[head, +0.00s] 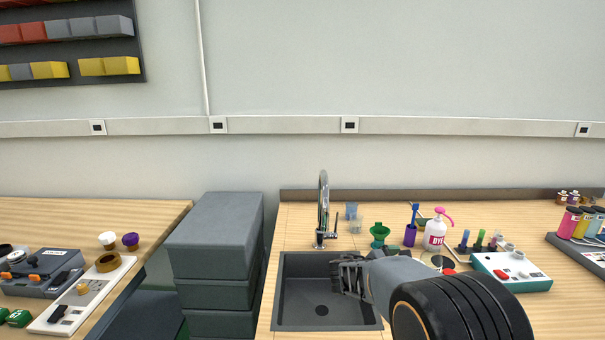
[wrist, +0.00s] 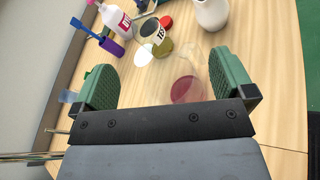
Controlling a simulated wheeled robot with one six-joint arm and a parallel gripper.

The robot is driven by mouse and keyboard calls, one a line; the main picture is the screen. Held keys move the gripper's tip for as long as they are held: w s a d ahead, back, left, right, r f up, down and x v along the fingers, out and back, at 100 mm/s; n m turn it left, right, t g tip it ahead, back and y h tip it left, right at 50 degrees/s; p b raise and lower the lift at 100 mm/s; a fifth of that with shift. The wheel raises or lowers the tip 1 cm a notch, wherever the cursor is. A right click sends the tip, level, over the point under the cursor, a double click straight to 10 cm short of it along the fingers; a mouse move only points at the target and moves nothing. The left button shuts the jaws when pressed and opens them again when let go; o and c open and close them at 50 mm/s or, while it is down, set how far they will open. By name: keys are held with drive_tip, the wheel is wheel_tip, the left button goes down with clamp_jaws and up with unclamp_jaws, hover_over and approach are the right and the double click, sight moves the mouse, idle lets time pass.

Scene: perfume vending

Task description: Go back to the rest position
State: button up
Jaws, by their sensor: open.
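My gripper (head: 347,275) hangs over the right part of the grey sink (head: 278,300) in the head view, with my arm reaching in from the lower right. In the wrist view the two green-padded fingers of my gripper (wrist: 166,84) are wide apart with nothing held. A clear glass vessel with dark red liquid (wrist: 186,90) shows between and beyond the fingers, on the wooden counter (wrist: 277,95). How far it is from the fingers I cannot tell. My arm hides part of the counter in the head view.
A tall faucet (head: 323,205) rises behind the sink. Right of it stand a green funnel (head: 379,232), a purple holder with a blue brush (head: 410,236), a white bottle with a pink top (head: 435,235) and a teal-and-white device (head: 510,271). Grey stacked boxes (head: 215,240) stand left.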

drive_tip(key=s+m+g+y+p, duration=0.1)
drive_tip(key=s+m+g+y, duration=0.4)
drive_tip(key=s+m, duration=0.65)
drive_tip(key=s+a+m+t+y+p, duration=0.1)
drive_tip(key=s+a+m+t+y, duration=0.2)
drive_tip(key=s+a+m+y, duration=0.3)
drive_tip(key=s+a+y, duration=0.3)
drive_tip(key=s, duration=0.2)
drive_tip(key=shift+s+a, duration=0.15)
drive_tip(key=shift+a, duration=0.05)
